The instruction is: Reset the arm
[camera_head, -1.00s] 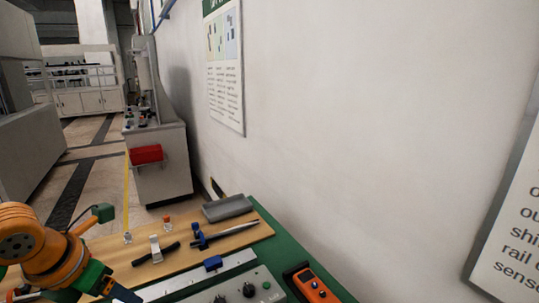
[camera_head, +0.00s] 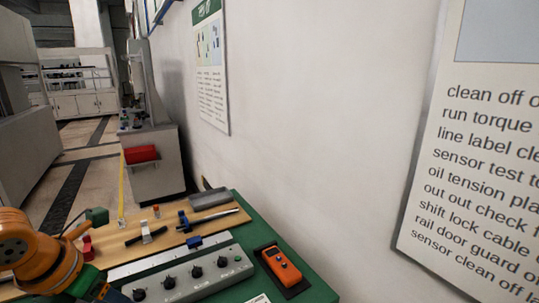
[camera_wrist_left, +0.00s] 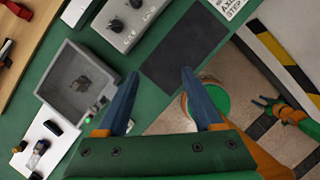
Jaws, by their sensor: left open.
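My left arm (camera_head: 30,250) comes in at the lower left of the head view, and its gripper there is cut off by the bottom edge. In the left wrist view my left gripper (camera_wrist_left: 158,76) is open, its two blue fingers spread apart with nothing between them. It is over the bench edge, near a dark flat pad (camera_wrist_left: 187,48) and a grey tray (camera_wrist_left: 55,70) holding a small part. An orange and green arm part (camera_wrist_left: 285,112) shows at the right of the wrist view; it may be my right gripper, but its jaws are too small to read.
The green bench (camera_head: 262,228) runs along the white wall. It carries a control panel with knobs (camera_head: 185,275), an orange handheld device (camera_head: 281,267) on a dark mat and a wooden board (camera_head: 165,233) with several tools. A cabinet with a red bin (camera_head: 142,154) stands beyond. The aisle floor (camera_head: 95,165) is clear.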

